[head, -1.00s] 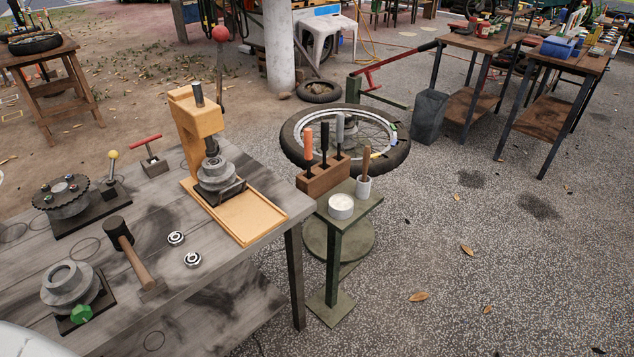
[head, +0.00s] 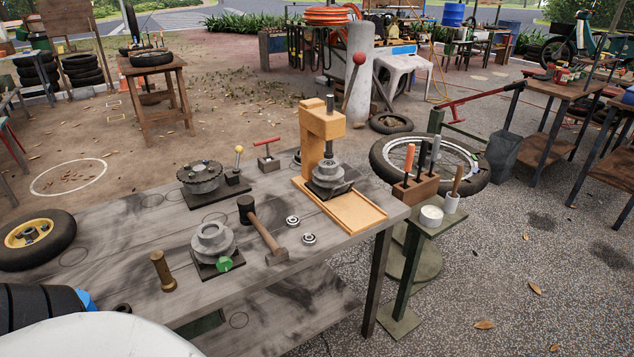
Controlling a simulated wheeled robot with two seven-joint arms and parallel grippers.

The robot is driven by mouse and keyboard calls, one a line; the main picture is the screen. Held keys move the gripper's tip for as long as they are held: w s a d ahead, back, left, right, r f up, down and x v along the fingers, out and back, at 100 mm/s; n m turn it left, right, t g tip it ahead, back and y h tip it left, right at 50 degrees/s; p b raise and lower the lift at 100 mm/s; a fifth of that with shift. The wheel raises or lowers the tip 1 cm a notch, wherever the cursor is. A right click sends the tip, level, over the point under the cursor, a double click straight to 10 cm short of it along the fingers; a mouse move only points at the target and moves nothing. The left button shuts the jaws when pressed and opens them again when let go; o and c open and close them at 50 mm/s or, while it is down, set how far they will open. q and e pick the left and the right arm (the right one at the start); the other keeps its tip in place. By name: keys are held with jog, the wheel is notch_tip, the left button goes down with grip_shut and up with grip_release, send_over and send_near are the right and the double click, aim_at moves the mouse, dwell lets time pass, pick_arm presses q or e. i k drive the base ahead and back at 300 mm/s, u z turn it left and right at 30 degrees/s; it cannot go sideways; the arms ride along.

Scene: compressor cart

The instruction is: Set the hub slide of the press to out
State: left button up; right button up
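The press (head: 314,135) is an orange-yellow frame at the right end of the grey wooden bench. A dark ram points down from its head, and a lever with a red ball knob (head: 358,60) rises behind it. A grey hub (head: 328,176) sits under the ram on a dark slide (head: 346,189), at the back of the orange base tray (head: 358,213). The front part of the tray is bare. Neither of my grippers shows in the head view.
On the bench (head: 150,237) stand a second hub (head: 213,240) with a green knob, a sprocket fixture (head: 200,178), a mallet (head: 262,232) and two bearings. A tool stand (head: 405,245) with upright handles is right of the bench. A wheel (head: 430,160) lies behind it.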

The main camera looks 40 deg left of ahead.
aim_at(327, 184)
jog(key=u, duration=0.85)
jog(key=i, duration=0.45)
